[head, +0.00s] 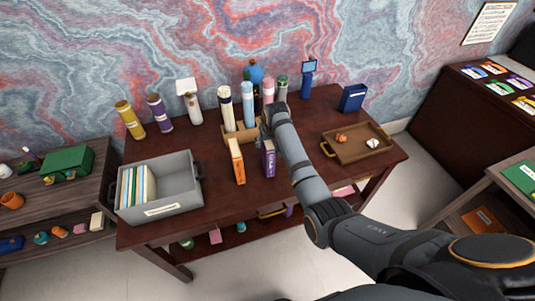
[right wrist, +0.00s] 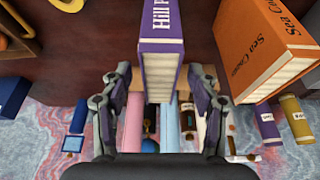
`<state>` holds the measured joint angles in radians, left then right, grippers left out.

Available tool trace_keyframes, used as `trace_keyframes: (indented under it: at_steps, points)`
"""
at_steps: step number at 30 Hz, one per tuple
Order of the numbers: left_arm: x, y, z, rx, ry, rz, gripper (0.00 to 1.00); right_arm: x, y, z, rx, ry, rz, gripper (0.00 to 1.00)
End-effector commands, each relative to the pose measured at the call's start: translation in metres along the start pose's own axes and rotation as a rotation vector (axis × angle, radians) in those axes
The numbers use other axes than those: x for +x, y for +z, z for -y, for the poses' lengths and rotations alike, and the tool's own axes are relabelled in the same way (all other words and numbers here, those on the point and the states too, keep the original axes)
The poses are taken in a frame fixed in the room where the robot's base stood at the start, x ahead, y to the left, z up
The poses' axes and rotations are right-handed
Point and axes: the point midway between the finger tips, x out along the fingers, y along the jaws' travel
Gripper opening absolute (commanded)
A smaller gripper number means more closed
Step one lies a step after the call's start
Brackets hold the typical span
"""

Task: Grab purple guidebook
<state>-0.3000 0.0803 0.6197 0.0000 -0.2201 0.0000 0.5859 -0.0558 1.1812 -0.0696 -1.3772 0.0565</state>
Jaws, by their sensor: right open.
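The purple guidebook (head: 268,159) stands upright on the dark wooden desk, near its middle, with a purple spine and pale lettering. In the right wrist view it shows upside down (right wrist: 162,22), with its pale page edge towards my right gripper (right wrist: 160,74). That gripper is open, with one finger on each side of the book's near end. I cannot tell whether either finger touches it. My left gripper is not in view.
An orange book (head: 237,161) stands close to the left of the purple one. Several bottles stand behind, in and near a wooden holder (head: 240,134). A grey bin (head: 181,196) of folders is at left, a wooden tray (head: 375,154) at right. The front edge is clear.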

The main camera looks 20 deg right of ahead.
Motion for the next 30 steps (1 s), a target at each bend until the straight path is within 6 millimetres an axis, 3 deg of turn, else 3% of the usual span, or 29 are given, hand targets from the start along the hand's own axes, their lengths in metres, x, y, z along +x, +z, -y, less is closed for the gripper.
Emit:
trace_keyframes:
  at_steps: [6, 13, 26, 30]
  points:
    - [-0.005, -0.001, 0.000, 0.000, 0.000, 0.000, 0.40, 0.024, -0.001, 0.000, 0.001, 0.000, -0.001, 0.60]
    - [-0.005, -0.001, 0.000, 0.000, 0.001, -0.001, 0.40, 0.027, -0.001, 0.000, 0.001, 0.000, -0.002, 0.60]
    - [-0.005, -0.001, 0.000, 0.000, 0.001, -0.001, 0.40, 0.026, -0.001, 0.000, 0.001, 0.000, -0.002, 0.03]
    - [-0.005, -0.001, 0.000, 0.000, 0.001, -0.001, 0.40, 0.026, -0.001, 0.000, 0.001, 0.000, -0.002, 0.00]
